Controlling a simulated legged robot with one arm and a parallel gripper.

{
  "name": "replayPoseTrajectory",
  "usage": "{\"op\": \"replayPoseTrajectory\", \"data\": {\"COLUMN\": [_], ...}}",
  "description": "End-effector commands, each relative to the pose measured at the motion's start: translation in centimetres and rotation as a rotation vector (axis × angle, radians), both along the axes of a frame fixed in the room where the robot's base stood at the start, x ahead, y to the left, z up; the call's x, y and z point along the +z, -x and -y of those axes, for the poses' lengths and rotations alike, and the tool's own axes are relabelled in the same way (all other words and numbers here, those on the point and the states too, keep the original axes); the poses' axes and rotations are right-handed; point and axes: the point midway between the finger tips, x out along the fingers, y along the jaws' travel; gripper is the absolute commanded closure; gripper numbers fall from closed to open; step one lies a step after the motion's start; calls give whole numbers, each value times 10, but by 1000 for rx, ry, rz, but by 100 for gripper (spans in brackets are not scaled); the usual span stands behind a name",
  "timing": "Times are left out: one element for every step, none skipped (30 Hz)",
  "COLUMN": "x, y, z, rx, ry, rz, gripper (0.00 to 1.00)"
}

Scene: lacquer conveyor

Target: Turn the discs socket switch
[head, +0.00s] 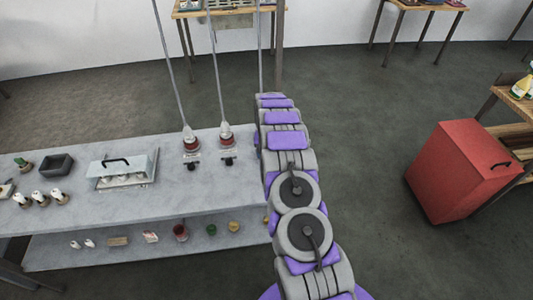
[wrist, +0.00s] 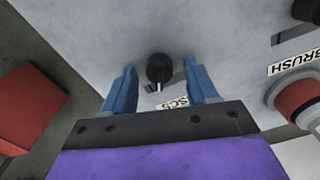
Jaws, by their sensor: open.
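In the wrist view, a round black switch knob (wrist: 160,68) with a pale pointer mark sits on the grey tabletop. A white label (wrist: 172,103), partly hidden by my gripper, shows letters that look like "SCS". My gripper (wrist: 160,80) is open, with one blue finger on each side of the knob and gaps between. Contact with the tabletop cannot be judged. In the head view, my arm hides the gripper and this switch.
A "BRUSH" label (wrist: 293,62), a red socket (wrist: 303,98) and another black knob (wrist: 307,10) lie to the right. In the head view, two plugged sockets (head: 191,143) (head: 226,135) stand left of my arm, with hanging cables. A red cabinet (head: 465,170) stands right.

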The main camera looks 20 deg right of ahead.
Motion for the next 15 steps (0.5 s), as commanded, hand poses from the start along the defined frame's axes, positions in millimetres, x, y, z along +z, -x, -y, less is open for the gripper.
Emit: {"op": "replayPoseTrajectory", "data": {"x": [0,0,1,2,4,8,11,15,22,28,34,44,51,57,66], "y": [0,0,0,0,0,0,0,0,0,-1,-1,-1,-1,-1,-1], "z": [0,0,0,0,0,0,0,0,0,0,0,0,0,0,0], "rx": [0,0,0,0,0,0,0,0,1,1,1,1,1,1,1], "ry": [0,-1,0,0,0,0,1,1,0,0,1,1,1,0,0], "rz": [0,-1,0,0,0,0,1,1,2,2,3,3,3,2,2], "gripper": [42,42,42,42,42,42,42,42,42,42,42,42,42,42,42]}}
